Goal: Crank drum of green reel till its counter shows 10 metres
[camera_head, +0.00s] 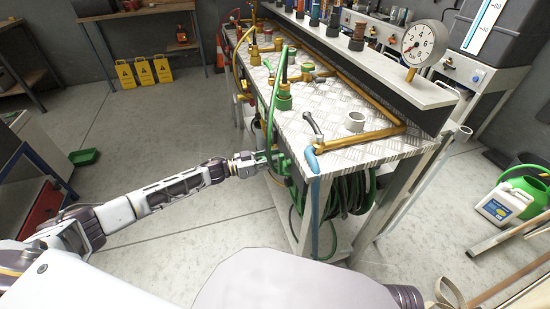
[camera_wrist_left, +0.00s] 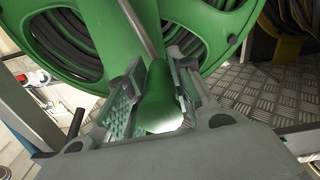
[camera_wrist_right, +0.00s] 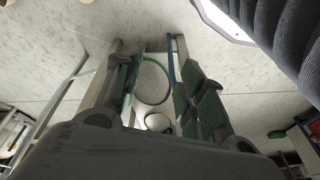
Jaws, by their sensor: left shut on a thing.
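The green reel (camera_wrist_left: 230,40) fills the top of the left wrist view, with dark hose wound behind its green spokes. My left gripper (camera_head: 272,158) is at the reel's side. In the left wrist view its padded fingers are closed around the green crank handle (camera_wrist_left: 162,100). My right gripper (camera_wrist_right: 160,62) shows only in its own wrist view, fingers apart and empty, with floor and a green hose loop beyond. I cannot make out the reel's counter in any view.
The metal bench (camera_head: 340,105) carries brass pipes, valves and a dial gauge (camera_head: 424,42). A blue-ended hose (camera_head: 314,190) hangs over its near corner. A white jug (camera_head: 502,205) stands at the right. Open floor (camera_head: 185,235) lies left of the bench.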

